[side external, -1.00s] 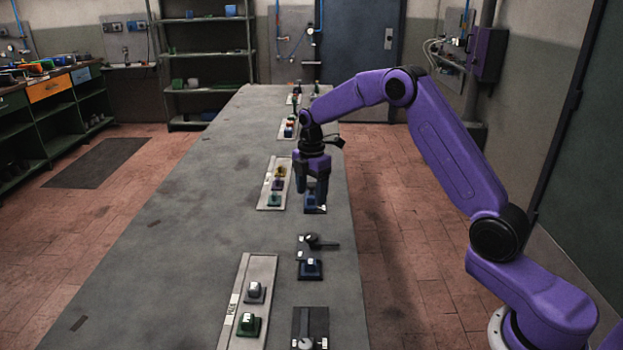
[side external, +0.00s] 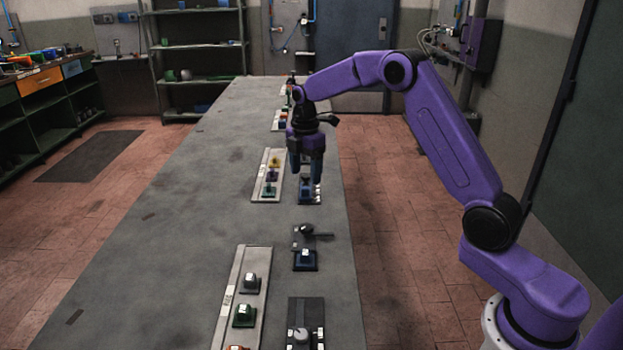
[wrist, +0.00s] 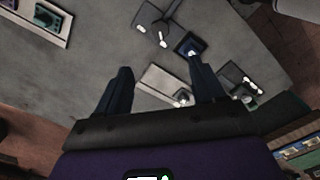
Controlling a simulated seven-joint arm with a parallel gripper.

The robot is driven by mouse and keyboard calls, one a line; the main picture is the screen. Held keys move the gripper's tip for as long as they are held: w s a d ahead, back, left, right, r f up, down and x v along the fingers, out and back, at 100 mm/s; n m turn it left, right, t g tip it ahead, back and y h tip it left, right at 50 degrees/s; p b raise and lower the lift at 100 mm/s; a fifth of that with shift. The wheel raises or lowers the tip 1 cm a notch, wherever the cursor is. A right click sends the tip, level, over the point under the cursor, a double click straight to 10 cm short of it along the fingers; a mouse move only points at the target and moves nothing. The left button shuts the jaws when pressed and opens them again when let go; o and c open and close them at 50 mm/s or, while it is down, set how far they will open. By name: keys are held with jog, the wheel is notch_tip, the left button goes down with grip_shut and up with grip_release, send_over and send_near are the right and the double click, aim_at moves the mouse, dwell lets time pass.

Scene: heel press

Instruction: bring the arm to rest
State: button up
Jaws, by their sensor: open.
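My gripper (side external: 306,180) is open and empty. In the side view it hangs fingers down above the far part of the long grey bench (side external: 190,230), by a dark plate with a blue block (side external: 307,190). I cannot tell from the side view how far above the plate the fingertips are. In the wrist view the two fingers of my gripper (wrist: 160,85) stand wide apart with bare bench and a pale plate between and beyond them. A blue block (wrist: 190,46) on a dark base shows beyond the right finger.
Beside my gripper lies a pale tray (side external: 258,185) with yellow, purple and green blocks. The bench's left side is clear.

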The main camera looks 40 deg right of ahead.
jog(key=s+a+r+m, duration=0.1)
jog(key=s+a+r, duration=0.2)
jog(key=s+a, duration=0.55)
jog(key=s+a+r+m, duration=0.2)
jog(key=s+a, duration=0.3)
jog(key=s, duration=0.6)
jog(key=s+d+m, duration=0.1)
jog(key=s+d, duration=0.1)
jog(key=s, duration=0.9)
jog(key=s+d+f+m, duration=0.1)
jog(key=s+d, duration=0.1)
jog(key=s, duration=1)
jog(key=shift+f+m, duration=0.2)
jog(key=shift+m, duration=0.1)
